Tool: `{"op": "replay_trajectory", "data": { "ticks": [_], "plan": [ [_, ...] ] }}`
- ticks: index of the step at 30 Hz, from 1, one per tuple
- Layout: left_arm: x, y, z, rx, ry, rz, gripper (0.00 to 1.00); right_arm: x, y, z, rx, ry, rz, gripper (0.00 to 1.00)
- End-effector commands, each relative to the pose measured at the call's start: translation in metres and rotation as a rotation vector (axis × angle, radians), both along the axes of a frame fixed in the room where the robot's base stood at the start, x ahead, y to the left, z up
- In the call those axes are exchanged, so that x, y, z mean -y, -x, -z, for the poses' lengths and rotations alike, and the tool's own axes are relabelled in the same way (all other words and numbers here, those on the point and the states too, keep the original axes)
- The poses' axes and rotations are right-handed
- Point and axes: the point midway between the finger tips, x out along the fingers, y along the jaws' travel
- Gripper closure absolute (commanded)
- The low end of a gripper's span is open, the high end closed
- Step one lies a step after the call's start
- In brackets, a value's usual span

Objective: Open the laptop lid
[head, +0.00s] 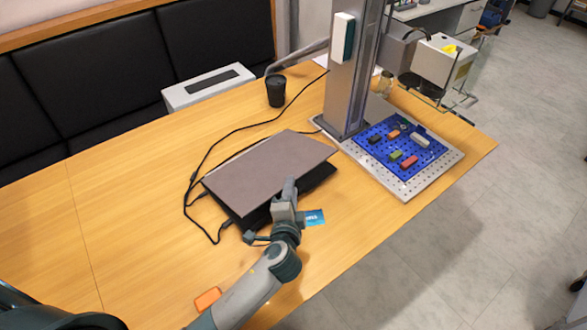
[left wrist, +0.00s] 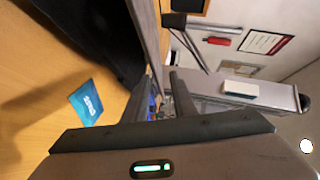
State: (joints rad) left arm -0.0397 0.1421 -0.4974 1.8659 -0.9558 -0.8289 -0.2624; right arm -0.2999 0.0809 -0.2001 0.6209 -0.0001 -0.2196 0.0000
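The laptop's grey-brown lid (head: 262,172) is partly raised, with a gap above its dark base (head: 318,180). The lid's edge faces the camera in the left wrist view (left wrist: 149,35), with the dark base (left wrist: 95,35) to its left. My left gripper (head: 290,188) is at the lid's near edge in the head view. In the left wrist view its two fingers (left wrist: 159,100) are apart, and the lid's edge reaches toward the space between them. I cannot tell whether they touch it. My right gripper is not in view.
A blue card (head: 314,217) lies right of my left gripper. A black cable (head: 200,165) runs left of the laptop. The laser marker's column (head: 350,80) and blue perforated board (head: 385,150) stand to the right. A black cup (head: 275,90) is behind.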

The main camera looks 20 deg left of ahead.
Motion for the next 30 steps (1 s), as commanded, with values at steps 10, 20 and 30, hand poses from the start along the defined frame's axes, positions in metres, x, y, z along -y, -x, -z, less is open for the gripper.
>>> {"op": "replay_trajectory", "data": {
  "ticks": [10,20,30],
  "plan": [
    [-0.012,-0.059,0.012,0.000,-0.003,-0.001,0.76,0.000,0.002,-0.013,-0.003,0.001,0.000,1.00],
    [-0.017,-0.083,0.019,0.000,-0.001,-0.001,0.76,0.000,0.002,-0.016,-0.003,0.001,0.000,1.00],
    [-0.017,-0.084,0.020,0.000,-0.001,-0.001,0.78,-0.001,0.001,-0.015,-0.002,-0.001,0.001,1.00]
  ]
}}
